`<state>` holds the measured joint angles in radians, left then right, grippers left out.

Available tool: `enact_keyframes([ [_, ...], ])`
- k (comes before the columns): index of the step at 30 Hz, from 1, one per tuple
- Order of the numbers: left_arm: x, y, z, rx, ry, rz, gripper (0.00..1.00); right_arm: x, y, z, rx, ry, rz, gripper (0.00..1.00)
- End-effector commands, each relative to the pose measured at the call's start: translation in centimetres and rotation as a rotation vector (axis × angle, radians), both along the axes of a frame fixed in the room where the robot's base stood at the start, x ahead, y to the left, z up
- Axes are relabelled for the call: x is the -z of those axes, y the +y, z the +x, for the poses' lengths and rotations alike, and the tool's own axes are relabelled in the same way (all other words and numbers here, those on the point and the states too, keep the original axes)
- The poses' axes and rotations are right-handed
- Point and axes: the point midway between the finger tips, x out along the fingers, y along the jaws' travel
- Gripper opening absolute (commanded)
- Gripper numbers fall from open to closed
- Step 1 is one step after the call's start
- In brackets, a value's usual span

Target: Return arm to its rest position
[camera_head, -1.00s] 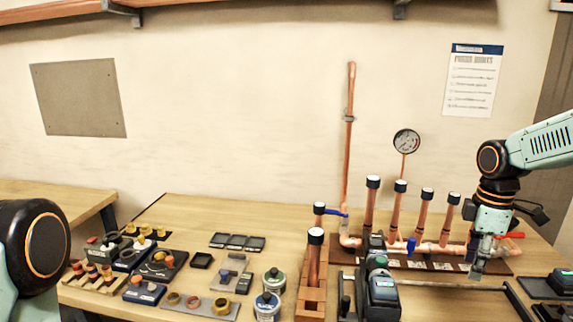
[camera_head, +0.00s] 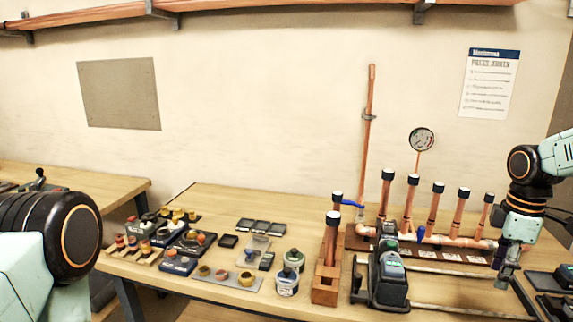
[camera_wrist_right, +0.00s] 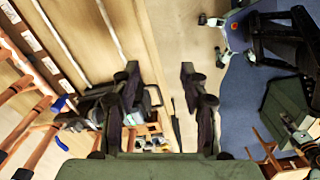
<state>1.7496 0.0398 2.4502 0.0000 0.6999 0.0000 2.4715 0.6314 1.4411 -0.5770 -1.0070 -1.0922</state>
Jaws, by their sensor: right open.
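My right gripper (camera_head: 506,268) hangs at the right of the bench, fingers down, in front of the right end of the copper manifold (camera_head: 455,241). In the right wrist view its two fingers (camera_wrist_right: 160,98) are spread apart with nothing between them; the bench edge and floor show past them. My left arm shows at the left edge of the head view as a dark round joint, and its gripper is out of the picture.
Several black-capped copper pipes (camera_head: 410,205) rise from the manifold, with a gauge (camera_head: 421,139) behind. A black and green tool (camera_head: 388,278) stands in front. Fittings trays (camera_head: 190,240) and two jars (camera_head: 288,281) sit left. The bench's back left is clear.

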Motion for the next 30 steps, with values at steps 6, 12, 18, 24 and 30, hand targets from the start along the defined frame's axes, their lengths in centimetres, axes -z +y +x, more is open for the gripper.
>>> enact_keyframes([
  [6,0.0,0.0,0.0,0.000,-0.001,0.000,0.40,0.1,0.3,3.0,0.160,-0.132,0.019,0.45],
  [12,0.0,0.0,0.0,0.000,-0.001,0.000,0.40,0.9,2.5,5.4,0.304,-0.261,0.091,0.45],
  [18,1.0,0.0,0.0,0.000,-0.001,0.000,0.40,4.3,7.3,6.8,0.494,-0.377,0.205,0.45],
  [24,4.3,0.0,0.0,0.000,-0.001,0.000,0.40,13.5,13.7,4.6,0.745,-0.414,0.321,0.45],
  [30,8.3,0.0,0.0,0.000,0.000,0.000,0.40,24.1,18.5,-1.8,0.965,-0.382,0.352,0.45],
])
